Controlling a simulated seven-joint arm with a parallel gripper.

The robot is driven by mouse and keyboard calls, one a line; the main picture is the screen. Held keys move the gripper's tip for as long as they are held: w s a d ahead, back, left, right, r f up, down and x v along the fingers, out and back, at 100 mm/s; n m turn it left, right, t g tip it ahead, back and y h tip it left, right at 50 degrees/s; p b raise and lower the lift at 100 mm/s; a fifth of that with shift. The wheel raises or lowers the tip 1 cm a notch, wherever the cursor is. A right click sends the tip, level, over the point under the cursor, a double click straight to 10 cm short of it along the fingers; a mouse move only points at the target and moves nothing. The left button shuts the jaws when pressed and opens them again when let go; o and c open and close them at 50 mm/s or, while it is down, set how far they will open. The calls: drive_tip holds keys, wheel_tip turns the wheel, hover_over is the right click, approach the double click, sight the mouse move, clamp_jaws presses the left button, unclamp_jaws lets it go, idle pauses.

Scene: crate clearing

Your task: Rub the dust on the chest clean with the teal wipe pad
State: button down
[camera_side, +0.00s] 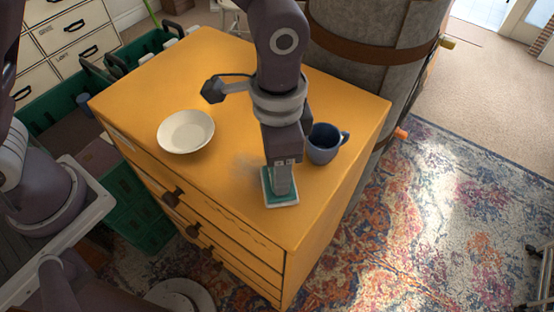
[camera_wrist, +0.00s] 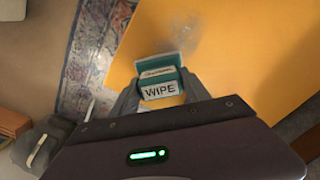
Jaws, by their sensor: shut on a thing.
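The chest (camera_side: 225,75) has a yellow-orange top and drawers with dark knobs. My gripper (camera_side: 280,183) points down near the front part of the chest top. It is shut on the teal wipe pad (camera_side: 284,201), which appears to be at the chest top; I cannot tell whether it presses on it. In the wrist view the wipe pad (camera_wrist: 160,87) shows a "WIPE" label between the fingers. A faint grey dust patch (camera_side: 245,166) lies just left of the gripper. The dust (camera_wrist: 180,40) also shows beyond the pad in the wrist view.
A white bowl (camera_side: 186,131) stands on the chest top to the left. A blue mug (camera_side: 323,144) stands close to the right of my gripper. Green crates (camera_side: 123,195) stand beside the chest at left. A large grey barrel-like object (camera_side: 372,50) stands behind the chest.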

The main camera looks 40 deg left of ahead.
drive_tip(key=shift+a, duration=5.4)
drive_tip(key=shift+d, duration=5.95)
drive_tip(key=shift+a, duration=5.9)
drive_tip(key=shift+a+r, duration=0.1)
drive_tip(key=shift+r, duration=0.05)
wheel_tip(320, 180, up, 8)
